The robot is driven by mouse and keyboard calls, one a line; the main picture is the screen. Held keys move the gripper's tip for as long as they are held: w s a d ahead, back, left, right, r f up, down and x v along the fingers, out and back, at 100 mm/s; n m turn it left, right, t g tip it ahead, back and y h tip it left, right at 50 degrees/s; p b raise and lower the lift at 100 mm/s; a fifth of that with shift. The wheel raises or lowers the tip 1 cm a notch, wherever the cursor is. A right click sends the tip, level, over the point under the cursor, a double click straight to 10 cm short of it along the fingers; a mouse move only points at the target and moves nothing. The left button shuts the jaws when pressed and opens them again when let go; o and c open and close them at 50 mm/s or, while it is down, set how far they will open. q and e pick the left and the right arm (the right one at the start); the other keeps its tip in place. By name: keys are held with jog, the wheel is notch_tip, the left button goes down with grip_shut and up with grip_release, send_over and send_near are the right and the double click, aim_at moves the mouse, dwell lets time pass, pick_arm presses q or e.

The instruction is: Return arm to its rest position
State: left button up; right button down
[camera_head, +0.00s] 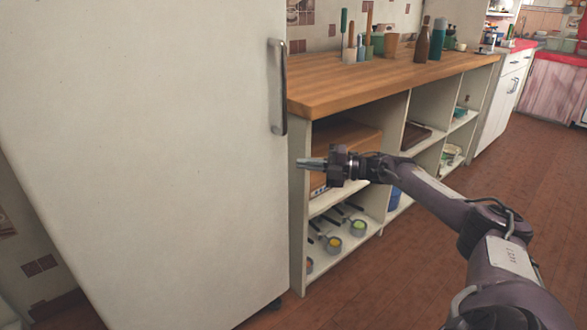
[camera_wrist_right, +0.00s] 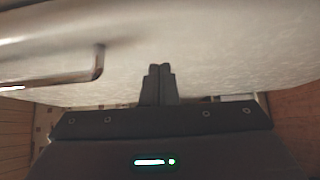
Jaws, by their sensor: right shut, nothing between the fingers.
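My right arm (camera_head: 435,195) reaches in from the lower right in the head view. Its gripper (camera_head: 303,163) is shut and empty, pointing left toward the edge of the white fridge door, in front of the open shelves. In the right wrist view the two dark fingers (camera_wrist_right: 159,70) are together with nothing between them. The fridge door (camera_wrist_right: 220,60) fills the space beyond them; whether they touch it I cannot tell. My left gripper is not in view.
The white fridge (camera_head: 150,150) stands at the left with a metal handle (camera_head: 278,88). A wooden counter (camera_head: 340,85) holds bottles and utensils above open shelves (camera_head: 365,225) with measuring cups. Brown floor (camera_head: 420,270) is clear at the right.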

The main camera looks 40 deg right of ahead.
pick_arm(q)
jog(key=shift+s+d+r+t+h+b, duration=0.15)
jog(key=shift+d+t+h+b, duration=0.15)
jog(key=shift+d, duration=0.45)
pick_arm(e)
jog(key=d, duration=0.2)
jog(key=s+d, duration=0.1)
jog(key=shift+s+d, duration=0.2)
jog(key=shift+d, duration=0.2)
